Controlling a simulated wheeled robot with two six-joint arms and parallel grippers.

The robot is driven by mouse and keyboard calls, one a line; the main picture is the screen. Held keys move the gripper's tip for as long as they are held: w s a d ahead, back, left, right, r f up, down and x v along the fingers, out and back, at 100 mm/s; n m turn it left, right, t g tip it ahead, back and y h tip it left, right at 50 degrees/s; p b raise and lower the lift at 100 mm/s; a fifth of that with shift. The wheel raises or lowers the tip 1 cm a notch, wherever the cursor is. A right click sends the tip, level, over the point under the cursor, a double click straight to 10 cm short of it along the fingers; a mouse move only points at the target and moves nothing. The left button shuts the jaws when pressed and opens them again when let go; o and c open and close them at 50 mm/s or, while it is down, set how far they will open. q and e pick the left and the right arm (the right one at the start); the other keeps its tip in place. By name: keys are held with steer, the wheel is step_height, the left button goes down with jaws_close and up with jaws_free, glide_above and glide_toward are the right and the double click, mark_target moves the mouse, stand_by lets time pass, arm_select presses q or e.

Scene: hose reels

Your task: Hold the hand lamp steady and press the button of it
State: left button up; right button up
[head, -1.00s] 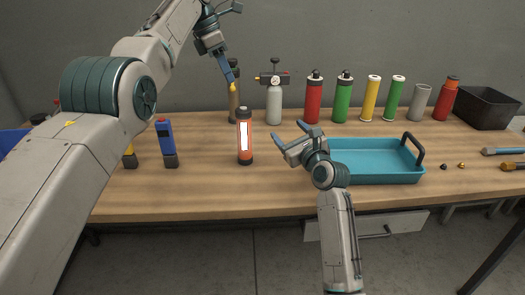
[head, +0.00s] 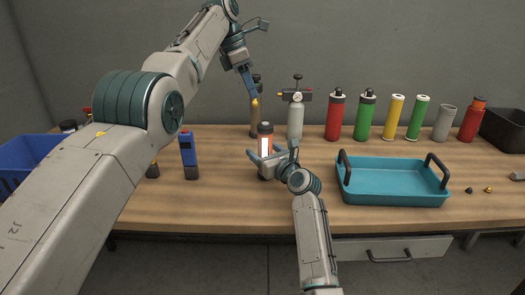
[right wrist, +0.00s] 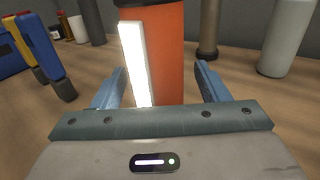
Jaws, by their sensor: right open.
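The hand lamp (head: 265,143) is an orange cylinder with a dark cap and a bright white light strip. It stands upright on the table, and its orange body (right wrist: 165,50) fills the middle of the right wrist view. My right gripper (head: 272,158) is open, with one blue finger on each side of the lamp's lower body; in the right wrist view (right wrist: 157,88) gaps show beside both fingers. My left gripper (head: 251,96) hangs above and slightly left of the lamp, pointing down. Its fingers overlap in the view, so its opening is unclear. The lamp's button is not discernible.
A bronze canister (head: 255,120) and a grey gas bottle with a gauge (head: 296,118) stand behind the lamp. A blue device (head: 188,155) stands to the left. A teal tray (head: 395,200) lies to the right. Several coloured cylinders line the back.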

steer(key=shift+w+a, duration=0.35)
steer(key=shift+w, duration=0.15)
arm_select(q)
steer(key=shift+c, duration=0.3)
arm_select(e)
steer(key=c, duration=1.2)
arm_select(q)
jaws_close()
stand_by(0.4)
